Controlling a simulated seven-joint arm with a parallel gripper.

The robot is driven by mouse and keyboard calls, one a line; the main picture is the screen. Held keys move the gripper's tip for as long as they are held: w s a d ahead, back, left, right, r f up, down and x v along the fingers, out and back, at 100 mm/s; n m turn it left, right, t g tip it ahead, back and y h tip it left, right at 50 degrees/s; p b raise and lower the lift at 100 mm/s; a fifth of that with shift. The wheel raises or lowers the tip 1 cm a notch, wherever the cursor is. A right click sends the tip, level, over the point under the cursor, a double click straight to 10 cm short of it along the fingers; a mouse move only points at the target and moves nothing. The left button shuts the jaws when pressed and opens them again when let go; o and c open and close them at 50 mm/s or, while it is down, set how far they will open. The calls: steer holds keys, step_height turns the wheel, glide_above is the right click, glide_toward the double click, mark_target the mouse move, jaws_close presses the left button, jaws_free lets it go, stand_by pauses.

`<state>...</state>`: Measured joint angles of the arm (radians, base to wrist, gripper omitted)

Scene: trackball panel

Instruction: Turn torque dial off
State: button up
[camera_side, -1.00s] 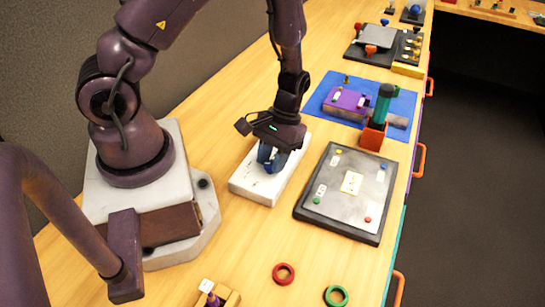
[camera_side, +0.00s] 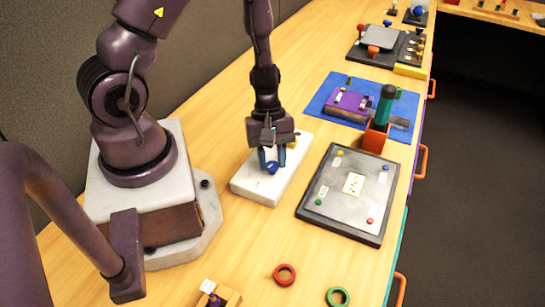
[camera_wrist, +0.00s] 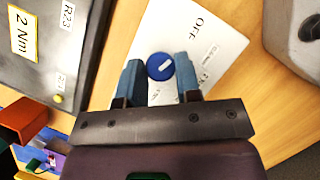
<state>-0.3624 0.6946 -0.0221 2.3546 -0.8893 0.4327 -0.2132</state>
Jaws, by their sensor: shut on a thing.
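The torque dial is a round blue knob (camera_side: 272,168) with a white mark on top, mounted on a white panel (camera_side: 254,189). In the wrist view the dial (camera_wrist: 160,66) sits between my blue-grey fingers, with its white mark pointing up and to the right. The word OFF is printed on the panel (camera_wrist: 226,42) to the upper right of the dial, with smaller print beside it that I cannot read. My gripper (camera_side: 272,162) points down over the panel and is shut on the dial, one finger on each side (camera_wrist: 160,76).
A dark-framed grey board (camera_side: 350,220) with labels and coloured dots lies right of the panel. Behind it stand an orange holder (camera_side: 375,138) with a green-handled tool and a purple block (camera_side: 348,98) on a blue mat. Red (camera_side: 285,275) and green (camera_side: 338,297) rings lie in front.

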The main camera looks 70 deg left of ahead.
steer(key=shift+n+t, duration=0.3)
steer(key=shift+n, duration=0.4)
steer(key=o, duration=0.9)
steer(key=v, duration=1.3)
